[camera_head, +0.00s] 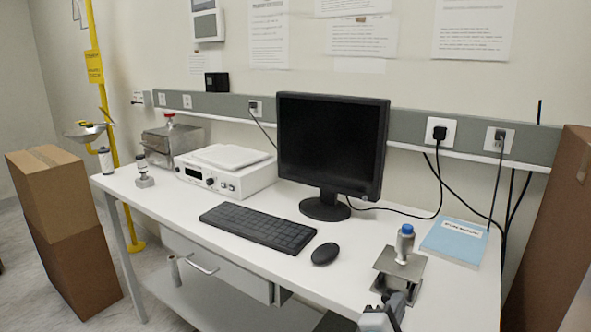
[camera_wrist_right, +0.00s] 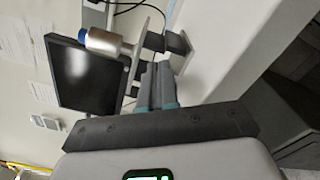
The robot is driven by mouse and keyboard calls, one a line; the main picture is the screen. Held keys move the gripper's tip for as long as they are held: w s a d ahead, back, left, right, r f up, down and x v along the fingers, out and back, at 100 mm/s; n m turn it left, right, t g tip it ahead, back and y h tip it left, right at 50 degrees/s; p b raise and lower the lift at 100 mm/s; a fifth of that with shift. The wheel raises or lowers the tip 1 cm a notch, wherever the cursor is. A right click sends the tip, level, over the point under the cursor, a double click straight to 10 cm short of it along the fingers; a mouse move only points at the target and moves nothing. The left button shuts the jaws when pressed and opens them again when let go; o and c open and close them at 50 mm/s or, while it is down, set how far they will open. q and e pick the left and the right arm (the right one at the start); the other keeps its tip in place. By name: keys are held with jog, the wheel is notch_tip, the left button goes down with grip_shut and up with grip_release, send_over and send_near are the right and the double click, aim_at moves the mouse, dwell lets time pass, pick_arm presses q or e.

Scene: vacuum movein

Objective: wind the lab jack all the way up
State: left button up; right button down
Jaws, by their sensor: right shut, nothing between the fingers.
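The lab jack (camera_head: 413,273) stands on the bench at the front right. Its metal top plate is raised above the base plate, and a silver bottle with a blue cap (camera_head: 404,245) stands on it. My right gripper (camera_head: 385,312) is at the jack's near side, low by the bench edge. In the right wrist view the gripper's fingers (camera_wrist_right: 160,84) are shut with nothing between them. They point at the dark parts between the jack's plates (camera_wrist_right: 197,44); I cannot tell whether they touch. The bottle (camera_wrist_right: 104,42) also shows there. My left gripper is not in view.
A blue book (camera_head: 455,241) lies right of the jack. A mouse (camera_head: 325,254), a keyboard (camera_head: 258,227) and a monitor (camera_head: 331,145) are to its left. Cables hang behind. A large cardboard box (camera_head: 555,220) stands beyond the bench's right end.

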jog(key=shift+f+b, duration=0.15)
jog(key=shift+b, duration=0.15)
dwell(0.5)
jog(key=shift+f+b, duration=0.2)
jog(key=shift+b, duration=2.1)
jog(key=shift+s+d+r+b, duration=0.1)
jog(key=shift+d+r+b, duration=0.1)
jog(key=shift+b, duration=0.25)
jog(key=b+v, duration=0.1)
jog(key=v, duration=0.5)
jog(key=shift+r+b, duration=0.2)
jog(key=shift+b, duration=0.2)
jog(key=shift+s, duration=0.1)
